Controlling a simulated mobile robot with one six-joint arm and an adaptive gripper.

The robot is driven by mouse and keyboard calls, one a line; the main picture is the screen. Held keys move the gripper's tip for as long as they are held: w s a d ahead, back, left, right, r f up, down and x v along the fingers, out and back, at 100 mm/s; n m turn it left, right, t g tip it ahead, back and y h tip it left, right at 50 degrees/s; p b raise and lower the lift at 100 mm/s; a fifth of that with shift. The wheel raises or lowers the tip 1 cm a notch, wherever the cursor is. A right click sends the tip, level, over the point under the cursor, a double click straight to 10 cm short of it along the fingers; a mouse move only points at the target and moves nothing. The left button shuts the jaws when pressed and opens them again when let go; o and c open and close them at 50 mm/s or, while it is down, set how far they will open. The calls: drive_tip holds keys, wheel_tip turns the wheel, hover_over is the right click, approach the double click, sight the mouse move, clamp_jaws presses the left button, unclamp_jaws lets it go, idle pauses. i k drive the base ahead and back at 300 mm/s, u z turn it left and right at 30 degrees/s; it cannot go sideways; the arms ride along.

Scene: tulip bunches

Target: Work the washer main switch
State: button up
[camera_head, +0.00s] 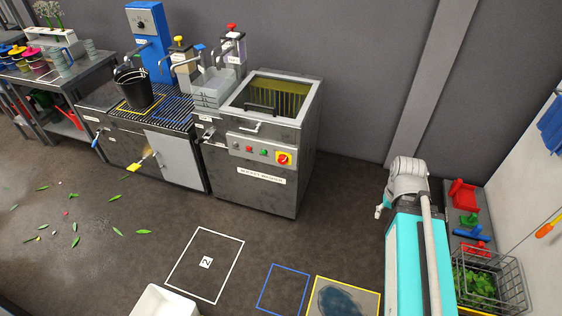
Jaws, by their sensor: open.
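The exact angle of the knob is too small to tell. My arm is folded at the right, well apart from the washer. I cannot make out my gripper there; the arm and column may hide it.
A wet bench (180,165) with a black bucket (136,92) adjoins the washer's left. Leaves lie on the floor at left. A wire basket (490,282) stands at right.

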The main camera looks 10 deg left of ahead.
sight(282, 159)
drive_tip(key=z, duration=0.05)
drive_tip(key=i, duration=1)
drive_tip(key=u, duration=0.05)
